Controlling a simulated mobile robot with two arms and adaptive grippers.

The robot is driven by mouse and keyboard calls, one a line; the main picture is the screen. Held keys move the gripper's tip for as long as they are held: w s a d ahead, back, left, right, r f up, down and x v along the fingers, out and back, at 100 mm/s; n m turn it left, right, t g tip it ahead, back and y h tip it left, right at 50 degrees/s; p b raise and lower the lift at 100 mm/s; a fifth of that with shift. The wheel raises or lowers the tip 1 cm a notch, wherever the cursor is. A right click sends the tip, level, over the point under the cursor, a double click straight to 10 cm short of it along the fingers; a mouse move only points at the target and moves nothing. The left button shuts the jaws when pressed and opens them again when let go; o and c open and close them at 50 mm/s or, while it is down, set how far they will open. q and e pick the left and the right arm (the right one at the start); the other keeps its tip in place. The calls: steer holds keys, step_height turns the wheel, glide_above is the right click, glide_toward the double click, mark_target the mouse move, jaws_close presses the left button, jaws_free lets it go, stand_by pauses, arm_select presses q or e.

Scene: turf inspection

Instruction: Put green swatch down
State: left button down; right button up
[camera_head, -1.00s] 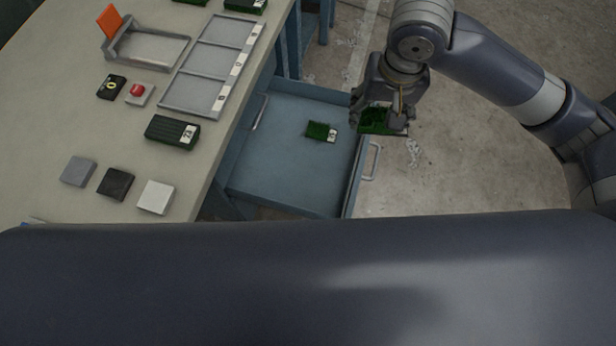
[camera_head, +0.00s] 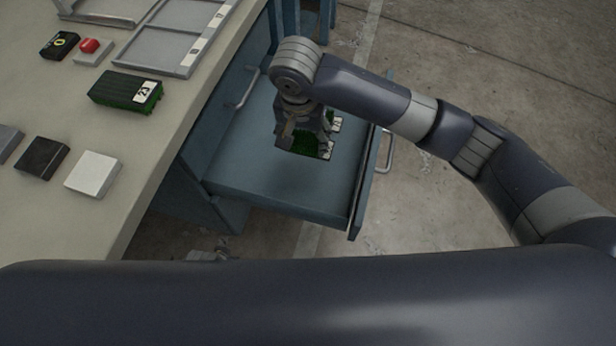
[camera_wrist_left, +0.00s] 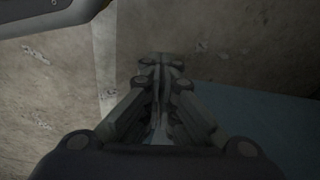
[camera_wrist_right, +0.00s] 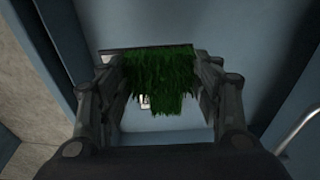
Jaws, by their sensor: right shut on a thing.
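My right gripper (camera_head: 302,138) is shut on a green swatch (camera_head: 312,151), a small turf tile, and holds it over the open blue drawer (camera_head: 270,185). In the right wrist view the held swatch (camera_wrist_right: 165,70) hangs between the two fingers, grass side showing. I cannot tell whether it touches the drawer floor. A second swatch lies in the drawer mostly hidden behind the gripper; its white label (camera_head: 336,123) shows. My left gripper (camera_wrist_left: 158,85) is shut and empty in the left wrist view, with bare floor and a blue surface beyond.
On the table at left are a green turf block (camera_head: 126,92) labelled 23, a grey sectioned tray (camera_head: 150,47), a red button (camera_head: 90,46), and white (camera_head: 93,174) and dark (camera_head: 41,158) square tiles. The drawer's raised front (camera_head: 368,180) and handle stand at right.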

steer(key=shift+a+f, duration=0.25)
steer(key=shift+f, duration=0.65)
steer(key=b, duration=0.2)
glide_above(303, 168)
steer(key=f, duration=0.4)
steer(key=shift+s+f, duration=0.25)
steer(key=shift+f, duration=0.05)
steer(key=shift+f+b, duration=0.45)
steer(key=shift+f, duration=1.85)
arm_select(q)
step_height(303, 168, up, 10)
steer(key=w, duration=0.1)
steer(key=shift+w+t, duration=0.25)
steer(key=shift+t, duration=0.05)
steer(key=shift+f, duration=0.1)
arm_select(e)
steer(key=o, duration=0.3)
steer(key=shift+f, duration=0.15)
steer(key=o, duration=0.5)
arm_select(q)
steer(key=shift+f, duration=0.15)
